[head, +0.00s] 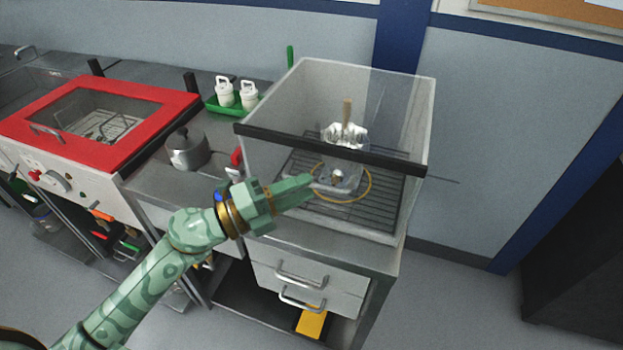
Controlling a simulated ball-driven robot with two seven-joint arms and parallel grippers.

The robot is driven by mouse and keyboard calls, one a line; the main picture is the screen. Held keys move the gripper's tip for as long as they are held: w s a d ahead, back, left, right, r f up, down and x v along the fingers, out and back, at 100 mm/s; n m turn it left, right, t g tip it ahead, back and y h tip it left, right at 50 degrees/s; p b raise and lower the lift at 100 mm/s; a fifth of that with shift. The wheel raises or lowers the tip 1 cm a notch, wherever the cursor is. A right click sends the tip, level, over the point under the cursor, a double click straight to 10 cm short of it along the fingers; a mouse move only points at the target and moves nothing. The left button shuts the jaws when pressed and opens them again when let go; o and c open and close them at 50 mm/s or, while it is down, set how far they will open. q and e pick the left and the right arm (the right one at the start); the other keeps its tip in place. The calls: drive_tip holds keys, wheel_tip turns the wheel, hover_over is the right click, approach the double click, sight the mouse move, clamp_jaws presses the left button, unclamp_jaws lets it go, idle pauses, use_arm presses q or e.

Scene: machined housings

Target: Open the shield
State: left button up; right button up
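The shield (400,112) is a clear box with pale edges on the steel bench at the right. A black bar (330,149) runs across its front. I cannot tell whether a clear pane fills the space below the bar. My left gripper (308,187) is in front of the shield, below the bar and left of its middle in the picture. I see no contact with the bar. Its green fingers lie close together, and I cannot tell if there is a gap. My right gripper is not in view.
Inside the shield, a clear vessel with a white top (345,134) stands on a dark grate (385,205). A kettle (186,150), a green tray (216,106) with white containers and a red-framed oven (150,95) are to the left. Drawers (310,279) are below.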

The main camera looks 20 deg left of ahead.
use_arm(q)
drive_tip(key=shift+x, duration=1.4)
clamp_jaws()
